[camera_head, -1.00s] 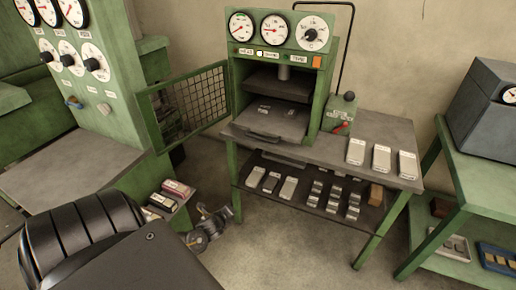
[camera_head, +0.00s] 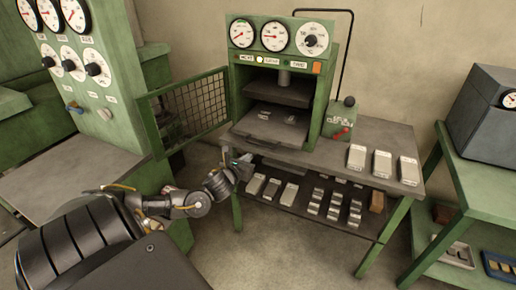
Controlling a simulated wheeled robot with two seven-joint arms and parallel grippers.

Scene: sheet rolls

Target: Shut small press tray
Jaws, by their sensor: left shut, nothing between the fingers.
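The small press (camera_head: 277,55) is a green box with three dials, standing on a grey-topped table. Its dark flat tray (camera_head: 268,128) lies low in the open front, with small pale pieces on it and its front edge toward me. How far the tray sticks out is hard to tell. My left gripper (camera_head: 246,163) is shut and empty, at the table's front left corner, just below and in front of the tray. Whether it touches the table edge cannot be told. My right gripper is out of view.
A green mesh door (camera_head: 190,108) stands swung open left of the press. A control box with a red lever (camera_head: 342,120) stands right of it. Pale blocks (camera_head: 382,164) lie on the tabletop, with several more on the shelf below. A grey bench (camera_head: 70,170) is at left.

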